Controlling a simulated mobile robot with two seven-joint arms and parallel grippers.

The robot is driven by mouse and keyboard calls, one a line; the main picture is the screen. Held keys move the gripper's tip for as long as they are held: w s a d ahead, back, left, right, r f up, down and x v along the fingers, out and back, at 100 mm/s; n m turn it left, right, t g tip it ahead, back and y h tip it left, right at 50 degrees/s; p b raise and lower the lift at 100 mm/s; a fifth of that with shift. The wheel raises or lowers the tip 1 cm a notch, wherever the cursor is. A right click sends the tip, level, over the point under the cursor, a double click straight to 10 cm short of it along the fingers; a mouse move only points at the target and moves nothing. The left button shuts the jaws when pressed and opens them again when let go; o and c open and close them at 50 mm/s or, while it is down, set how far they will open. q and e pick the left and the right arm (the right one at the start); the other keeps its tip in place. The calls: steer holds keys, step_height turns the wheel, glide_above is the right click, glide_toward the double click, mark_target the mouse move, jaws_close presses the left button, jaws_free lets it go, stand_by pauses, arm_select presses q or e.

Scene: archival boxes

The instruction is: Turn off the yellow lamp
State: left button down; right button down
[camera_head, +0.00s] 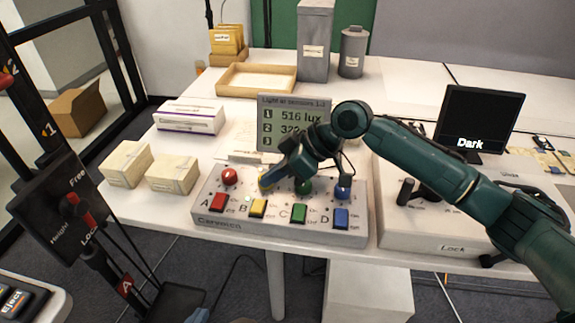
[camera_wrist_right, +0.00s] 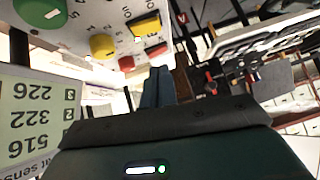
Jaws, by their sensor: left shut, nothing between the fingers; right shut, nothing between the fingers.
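The control box (camera_head: 280,224) on the white table carries red, yellow, green and blue round knobs above rocker switches marked A to D. The yellow rocker switch (camera_head: 258,208) at B is uncovered; it also shows in the right wrist view (camera_wrist_right: 146,25). The round yellow knob (camera_wrist_right: 103,46) is mostly hidden behind my gripper in the head view. My right gripper (camera_head: 266,183) is shut and empty, its tips at or just above that knob; I cannot tell whether they touch. In the wrist view its fingers (camera_wrist_right: 158,88) point toward the box. My left gripper is not in view.
A light sensor display (camera_head: 293,115) behind the box reads 516 lux on its first line. A small screen (camera_head: 481,118) at right shows "Dark". Two cream boxes (camera_head: 172,174) and a white-purple box (camera_head: 190,117) stand left. A lever stand (camera_head: 68,208) is at far left.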

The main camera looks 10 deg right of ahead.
mark_target(263, 208)
steer(key=x, duration=0.3)
steer(key=shift+a+f, duration=0.25)
steer(key=shift+f, duration=0.05)
step_height(263, 208, down, 3)
steer(key=shift+s+d, duration=0.1)
steer(key=shift+s, duration=0.1)
arm_select(q)
steer(key=shift+w+a+r, duration=0.1)
steer(key=shift+w+r, duration=0.05)
steer(key=shift+r, duration=0.1)
arm_select(e)
steer(key=shift+f, duration=0.25)
steer(key=shift+s, duration=0.1)
